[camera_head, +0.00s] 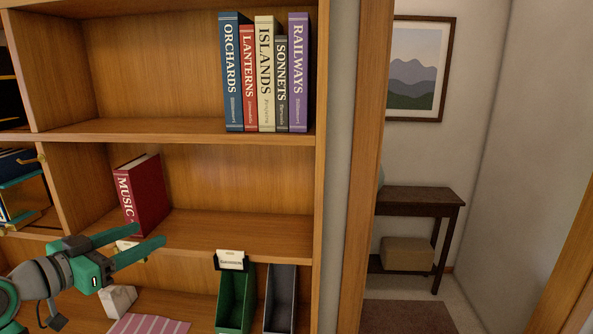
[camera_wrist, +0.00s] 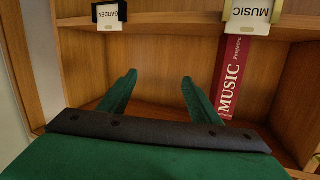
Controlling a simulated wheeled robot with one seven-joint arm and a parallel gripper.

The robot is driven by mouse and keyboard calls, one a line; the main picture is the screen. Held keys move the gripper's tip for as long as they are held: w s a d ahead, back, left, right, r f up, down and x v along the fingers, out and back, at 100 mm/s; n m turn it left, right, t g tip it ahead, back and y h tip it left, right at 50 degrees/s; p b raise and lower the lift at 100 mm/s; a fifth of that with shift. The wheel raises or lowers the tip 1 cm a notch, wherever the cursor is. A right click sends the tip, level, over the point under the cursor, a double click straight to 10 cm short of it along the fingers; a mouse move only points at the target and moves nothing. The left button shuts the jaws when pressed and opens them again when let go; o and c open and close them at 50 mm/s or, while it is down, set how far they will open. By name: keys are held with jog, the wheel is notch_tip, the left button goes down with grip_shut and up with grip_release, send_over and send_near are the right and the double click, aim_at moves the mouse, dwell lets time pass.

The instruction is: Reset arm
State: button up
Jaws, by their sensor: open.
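My gripper (camera_head: 149,236) is at the lower left of the head view, in front of the shelf that holds the red MUSIC book. Its two green fingers are apart with nothing between them. In the wrist view the open fingers (camera_wrist: 160,77) point into an empty part of the shelf. The red MUSIC book (camera_head: 142,197) stands alone on the middle shelf, just above and behind the fingers. It also shows in the wrist view (camera_wrist: 231,75), right of the fingers and apart from them.
Several upright books (camera_head: 265,72) stand on the upper shelf. Green (camera_head: 235,297) and grey (camera_head: 281,297) bins sit below, under a label holder (camera_head: 231,260). A striped cloth (camera_head: 150,325) and a pale block (camera_head: 118,301) lie at lower left. The middle shelf's right side is clear.

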jog(key=s+d+f+m+h, duration=0.1)
jog(key=d+f+m+h, duration=0.55)
jog(key=d, duration=0.95)
jog(key=s+d+f+n+t+h, duration=0.25)
jog(key=s+d+f+t, duration=0.35)
jog(key=s+d+f, duration=0.45)
jog(key=s+d+f+n+g+y, duration=0.3)
jog(key=s+f+y, duration=0.4)
jog(key=s+f, duration=0.4)
jog(key=s+d+f+n+g+y, duration=0.2)
jog(key=s+d+f+n+y, duration=0.2)
jog(key=s+f, duration=0.8)
jog(key=s+n+y, duration=0.2)
jog(key=s+y, duration=0.2)
jog(key=s, duration=0.3)
jog(key=shift+s+f+n+g, duration=0.25)
jog(key=shift+s+n+g, duration=0.05)
jog(key=shift+s+g, duration=0.1)
